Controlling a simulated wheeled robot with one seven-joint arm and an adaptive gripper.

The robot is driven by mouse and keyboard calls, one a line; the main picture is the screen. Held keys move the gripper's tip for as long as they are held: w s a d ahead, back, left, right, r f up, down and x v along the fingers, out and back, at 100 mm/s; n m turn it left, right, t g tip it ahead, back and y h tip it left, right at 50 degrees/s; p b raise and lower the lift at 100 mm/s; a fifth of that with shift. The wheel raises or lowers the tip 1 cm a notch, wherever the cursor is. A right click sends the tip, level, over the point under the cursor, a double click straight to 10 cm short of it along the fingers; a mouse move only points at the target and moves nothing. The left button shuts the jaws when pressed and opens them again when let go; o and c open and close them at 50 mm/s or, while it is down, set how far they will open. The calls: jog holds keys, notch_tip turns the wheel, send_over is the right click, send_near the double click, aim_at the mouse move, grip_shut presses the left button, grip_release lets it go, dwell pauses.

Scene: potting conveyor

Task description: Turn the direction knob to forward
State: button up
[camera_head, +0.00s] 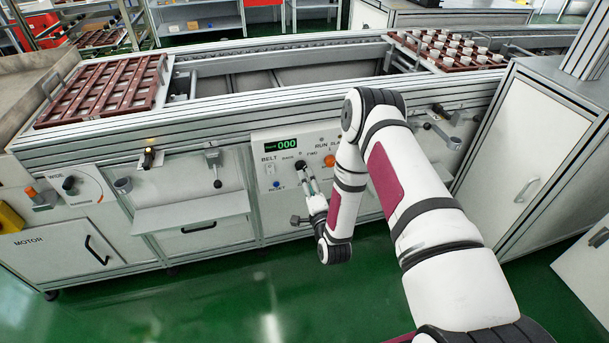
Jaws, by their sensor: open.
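The white control panel (262,150) is on the front of the conveyor, near the middle of the view. The dark direction knob (300,163) sits on it below the BACK and FWD labels. The knob is small and partly covered by my gripper, so I cannot tell which way it points. My gripper (307,173) is open, with its fingertips at the knob. I cannot tell whether they touch it or straddle it. My white arm reaches in from the lower right.
The panel also carries a green 000 display (281,144), a belt switch (270,168), a blue reset button (277,184) and an orange button (330,160). A shelf (190,212) juts out at left. A valve handle (441,133) is at right. Green floor (215,305) is clear.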

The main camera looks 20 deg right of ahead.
jog(key=s, duration=0.6)
jog(key=shift+s, duration=0.3)
